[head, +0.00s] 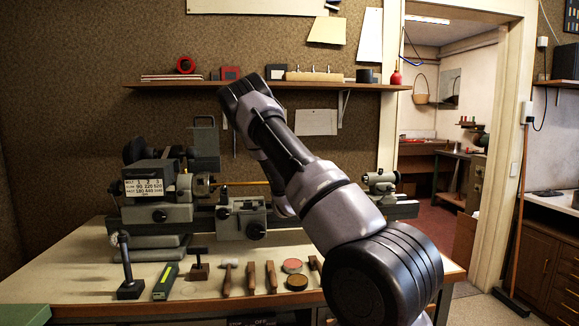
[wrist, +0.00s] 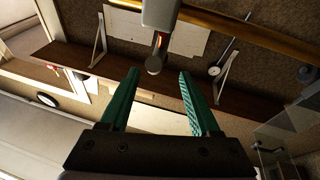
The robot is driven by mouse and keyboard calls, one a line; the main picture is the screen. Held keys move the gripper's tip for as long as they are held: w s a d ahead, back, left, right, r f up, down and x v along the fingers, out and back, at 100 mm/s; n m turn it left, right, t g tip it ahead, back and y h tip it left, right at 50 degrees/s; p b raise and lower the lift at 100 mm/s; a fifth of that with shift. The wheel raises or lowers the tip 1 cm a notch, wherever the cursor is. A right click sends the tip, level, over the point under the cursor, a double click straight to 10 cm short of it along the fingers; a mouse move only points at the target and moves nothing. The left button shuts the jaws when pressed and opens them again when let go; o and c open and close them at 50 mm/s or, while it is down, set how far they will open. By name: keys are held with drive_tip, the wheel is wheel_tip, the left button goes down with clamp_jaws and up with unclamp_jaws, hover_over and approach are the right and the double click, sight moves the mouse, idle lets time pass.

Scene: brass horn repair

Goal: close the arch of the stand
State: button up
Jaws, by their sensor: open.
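My gripper (wrist: 159,76) has two teal fingers, spread apart with nothing between their pads. A grey piece (wrist: 160,12) with a short shaft and a dark round end (wrist: 154,65) comes in from the top of the wrist view, in line with the gap between the fingertips. It may be part of the stand's arch; I cannot tell for sure, nor whether it touches a finger. A brass rod (wrist: 255,34) runs beside it, and also shows at the lathe in the head view (head: 240,183). My arm hides my gripper and the stand in the head view.
The grey lathe (head: 152,212) stands along the back of the workbench (head: 75,272). Hammers, wooden-handled tools and round tins (head: 292,265) lie along its front. A wall shelf (head: 230,84) hangs above the lathe. A doorway opens at the right.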

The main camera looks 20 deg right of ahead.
drive_tip(key=shift+v, duration=1.45)
